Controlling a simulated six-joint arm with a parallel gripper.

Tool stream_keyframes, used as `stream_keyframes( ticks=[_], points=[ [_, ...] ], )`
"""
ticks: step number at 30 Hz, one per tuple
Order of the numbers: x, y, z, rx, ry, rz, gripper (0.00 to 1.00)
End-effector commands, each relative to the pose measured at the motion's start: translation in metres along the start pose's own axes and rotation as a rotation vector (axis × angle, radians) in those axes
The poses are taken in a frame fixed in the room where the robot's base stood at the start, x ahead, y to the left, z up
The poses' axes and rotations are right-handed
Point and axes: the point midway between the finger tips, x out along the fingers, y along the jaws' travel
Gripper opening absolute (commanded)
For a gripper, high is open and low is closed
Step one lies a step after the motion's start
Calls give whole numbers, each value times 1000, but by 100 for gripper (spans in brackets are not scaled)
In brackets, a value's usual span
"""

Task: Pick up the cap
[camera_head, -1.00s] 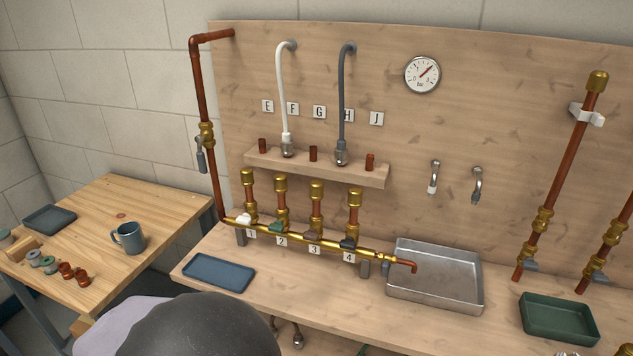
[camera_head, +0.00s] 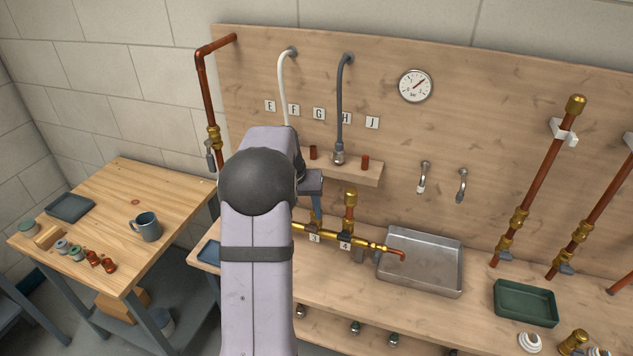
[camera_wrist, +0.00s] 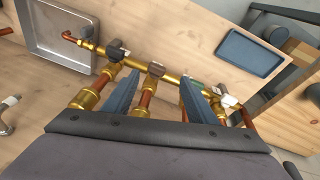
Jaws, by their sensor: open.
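My gripper (camera_wrist: 160,78) is open, with its two blue-grey fingers on either side of the branch with the brown valve handle. That branch's copper pipe (camera_wrist: 148,99) shows between the fingers, and a brass fitting (camera_wrist: 140,130), which looks like its cap, lies at the gripper's base. I cannot tell whether anything touches. In the head view my gripper (camera_head: 315,205) points down over the brass manifold (camera_head: 375,245), left of the branch with the brass cap (camera_head: 351,194). My arm hides the other branches and their caps there. The neighbouring brass cap (camera_wrist: 84,98) shows left of the fingers in the wrist view.
A shelf (camera_head: 368,178) with hanging hoses stands just behind the branches. A metal tray (camera_head: 420,230) lies right of the manifold; a blue tray (camera_wrist: 250,52) shows in the wrist view. The side table (camera_head: 110,215) holds a mug (camera_head: 146,225) and small parts.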

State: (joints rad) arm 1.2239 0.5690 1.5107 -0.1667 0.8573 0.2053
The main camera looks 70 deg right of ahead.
Motion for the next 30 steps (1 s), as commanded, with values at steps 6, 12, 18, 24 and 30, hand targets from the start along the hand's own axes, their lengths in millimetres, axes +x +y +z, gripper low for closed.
stream_keyframes(
  ticks=[6,12,18,24,30],
  points=[
    [-68,15,-78,207,173,31,52],
    [-74,25,-71,412,144,57,52],
    [-74,25,-69,495,140,54,52],
    [-68,26,-70,498,138,54,52],
    [-54,27,-72,497,139,53,52]
  ],
)
